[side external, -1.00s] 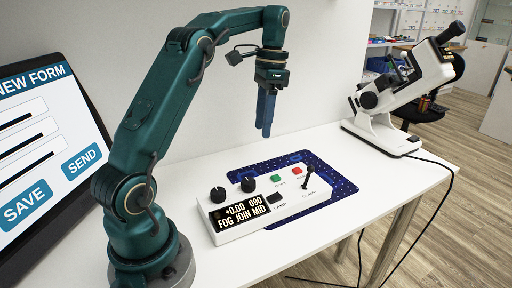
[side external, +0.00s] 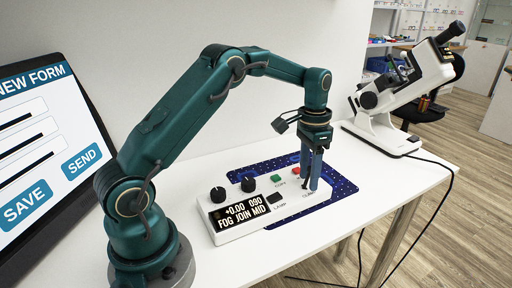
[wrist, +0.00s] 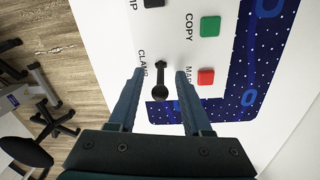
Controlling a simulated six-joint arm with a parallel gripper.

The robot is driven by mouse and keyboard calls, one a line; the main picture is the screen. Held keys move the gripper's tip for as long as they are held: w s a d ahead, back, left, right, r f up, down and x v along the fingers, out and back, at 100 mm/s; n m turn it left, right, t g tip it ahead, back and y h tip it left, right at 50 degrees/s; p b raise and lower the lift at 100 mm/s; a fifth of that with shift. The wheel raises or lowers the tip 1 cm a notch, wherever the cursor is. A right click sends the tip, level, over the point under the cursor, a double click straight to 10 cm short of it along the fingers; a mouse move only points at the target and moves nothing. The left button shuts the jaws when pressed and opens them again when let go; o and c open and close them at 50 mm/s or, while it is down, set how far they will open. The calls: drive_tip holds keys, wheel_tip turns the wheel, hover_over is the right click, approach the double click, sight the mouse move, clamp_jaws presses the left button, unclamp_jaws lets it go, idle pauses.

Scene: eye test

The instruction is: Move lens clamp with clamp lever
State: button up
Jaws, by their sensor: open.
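The clamp lever (wrist: 160,84) is a black stick with a round knob, on the white control panel (side external: 246,232) beside the printed word CLAMP. In the wrist view it stands between the two fingers, with visible gaps on both sides. In the side view my gripper (side external: 314,187) points down over the lever's place and hides most of it. My gripper (wrist: 160,74) is open and holds nothing. The white lens instrument (side external: 385,135) stands at the table's right end; its lens clamp is too small to make out surely.
The panel also bears a green button (side external: 277,178), a red button (wrist: 206,77), black knobs (side external: 248,184) and a LAMP switch (side external: 274,198). It lies on a blue dotted mat (side external: 343,186). A large screen (side external: 45,150) stands at left.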

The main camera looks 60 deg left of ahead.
drive_tip(key=shift+f, duration=0.1)
drive_tip(key=shift+c, duration=0.3)
clamp_jaws()
drive_tip(key=shift+w+g, duration=0.35)
drive_tip(key=shift+g, duration=0.05)
drive_tip(key=shift+s+g, duration=0.1)
drive_tip(key=shift+g, duration=0.3)
drive_tip(key=shift+o, duration=0.3)
unclamp_jaws()
